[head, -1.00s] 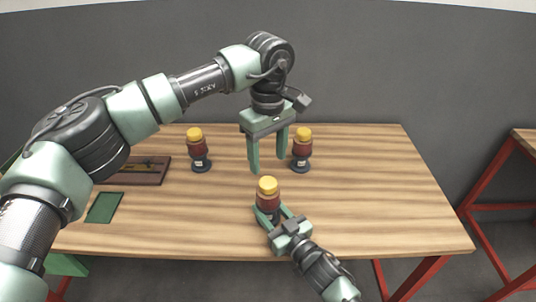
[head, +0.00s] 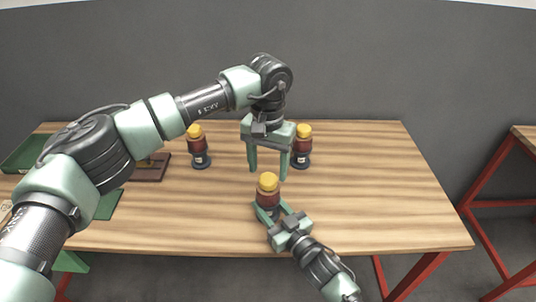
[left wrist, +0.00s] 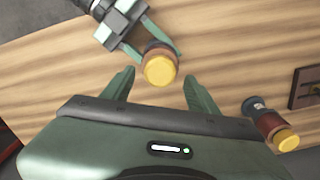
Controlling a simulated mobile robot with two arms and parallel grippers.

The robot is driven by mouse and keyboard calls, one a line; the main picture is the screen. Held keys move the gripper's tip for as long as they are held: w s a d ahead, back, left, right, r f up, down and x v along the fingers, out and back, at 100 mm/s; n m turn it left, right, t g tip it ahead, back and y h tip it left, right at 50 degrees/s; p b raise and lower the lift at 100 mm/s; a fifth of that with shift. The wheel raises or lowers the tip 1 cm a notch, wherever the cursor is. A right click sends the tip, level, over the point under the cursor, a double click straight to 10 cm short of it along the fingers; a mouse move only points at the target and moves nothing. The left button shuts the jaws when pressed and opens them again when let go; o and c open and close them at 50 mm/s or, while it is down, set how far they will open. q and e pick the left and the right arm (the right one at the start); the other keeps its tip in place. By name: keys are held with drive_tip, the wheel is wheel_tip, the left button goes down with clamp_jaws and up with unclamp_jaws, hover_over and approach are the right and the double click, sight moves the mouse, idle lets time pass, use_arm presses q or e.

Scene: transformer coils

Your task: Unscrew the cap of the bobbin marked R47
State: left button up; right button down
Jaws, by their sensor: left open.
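Three bobbins with yellow caps and dark red windings stand upright on the table: a front one (head: 268,196), a back left one (head: 200,155) and a back right one (head: 303,150). Their label markings are too small to read. My right gripper (head: 273,211) is shut on the front bobbin's lower body, with a finger on each side. My left gripper (head: 268,174) points down, open and empty, above and behind the front bobbin. In the left wrist view, the front bobbin's yellow cap (left wrist: 160,70) shows between the open fingers, with nothing touching it.
The wooden table (head: 390,200) is clear on the right. On the left are a brown board (head: 152,172), a green mat (head: 108,206) and a green tray (head: 30,152), partly hidden by my left arm. A red-framed table (head: 500,170) stands at far right.

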sight(268, 177)
use_arm(q)
drive_tip(key=shift+f, duration=1.75)
